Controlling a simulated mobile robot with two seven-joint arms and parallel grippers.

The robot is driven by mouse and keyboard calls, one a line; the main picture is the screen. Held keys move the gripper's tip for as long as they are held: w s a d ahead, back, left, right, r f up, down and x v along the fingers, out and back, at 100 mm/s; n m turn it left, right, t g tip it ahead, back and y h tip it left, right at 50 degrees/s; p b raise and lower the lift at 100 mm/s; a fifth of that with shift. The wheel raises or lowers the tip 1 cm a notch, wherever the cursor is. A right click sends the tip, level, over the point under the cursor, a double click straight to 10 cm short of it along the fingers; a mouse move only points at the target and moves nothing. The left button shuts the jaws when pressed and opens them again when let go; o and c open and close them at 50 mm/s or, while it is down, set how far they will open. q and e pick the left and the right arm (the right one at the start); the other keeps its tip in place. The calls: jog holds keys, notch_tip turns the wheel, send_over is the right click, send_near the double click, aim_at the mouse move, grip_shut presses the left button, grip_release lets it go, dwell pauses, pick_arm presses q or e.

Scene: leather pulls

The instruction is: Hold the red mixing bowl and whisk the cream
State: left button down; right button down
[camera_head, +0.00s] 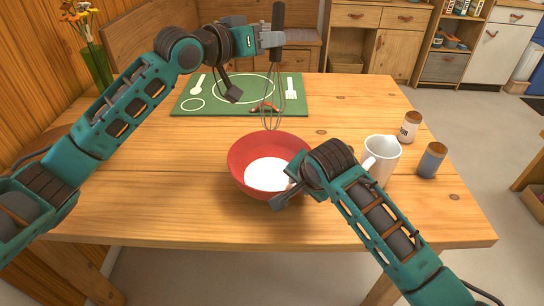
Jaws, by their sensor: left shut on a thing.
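The red mixing bowl (243,165) stands on the wooden table with white cream (266,174) in it. The whisk (272,98), with a dark handle and wire loops, hangs upright from my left gripper (272,40), which is shut on its handle. The lower end of the wires shows just at the bowl's far rim in the picture, outside the cream. My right gripper (287,192) is at the bowl's near right rim, with a dark finger in front of the bowl's side. My own wrist hides part of that rim, and its grip is unclear.
A green placemat (185,103) with cutlery prints lies behind the bowl. A flower vase (97,66) stands far left. The table's (150,200) left front is clear.

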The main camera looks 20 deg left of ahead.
aim_at(261, 108)
dwell(0.4)
pick_arm(q)
jog(key=shift+s+d+t, duration=0.1)
jog(key=shift+s+t, duration=0.5)
jog(key=shift+s, duration=1)
jog(key=shift+s+d+f, duration=0.1)
jog(key=shift+s+f, duration=0.1)
jog(key=shift+f, duration=1.85)
jog(key=shift+s+f, duration=0.25)
jog(key=shift+f, duration=1.85)
jog(key=shift+s+d+f, duration=0.1)
jog(key=shift+s+f, duration=0.1)
jog(key=shift+f, duration=1.85)
